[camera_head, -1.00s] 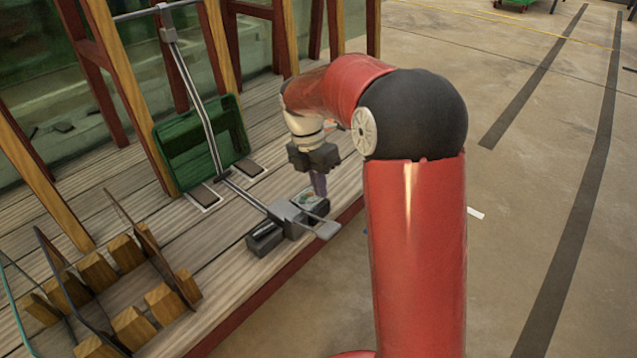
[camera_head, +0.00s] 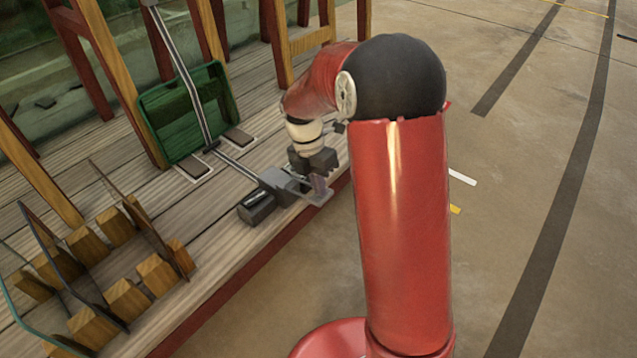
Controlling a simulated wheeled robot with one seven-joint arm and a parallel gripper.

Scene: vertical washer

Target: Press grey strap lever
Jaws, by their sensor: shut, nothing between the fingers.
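The grey strap lever (camera_head: 317,198) is a small flat metal plate at the near end of a grey clamp block (camera_head: 280,184), close to the platform's front edge. My gripper (camera_head: 319,186) points down at the plate with its fingers shut and empty. The fingertips are over or on the plate; I cannot tell whether they touch it. My gripper and its fingers hide part of the plate and what lies just behind it.
A long metal bar (camera_head: 190,90) runs from the block back past a green crate (camera_head: 185,120). A dark box (camera_head: 255,206) sits left of the lever. Wooden blocks with upright panes (camera_head: 85,270) stand at the lower left. Open concrete floor (camera_head: 530,230) lies to the right.

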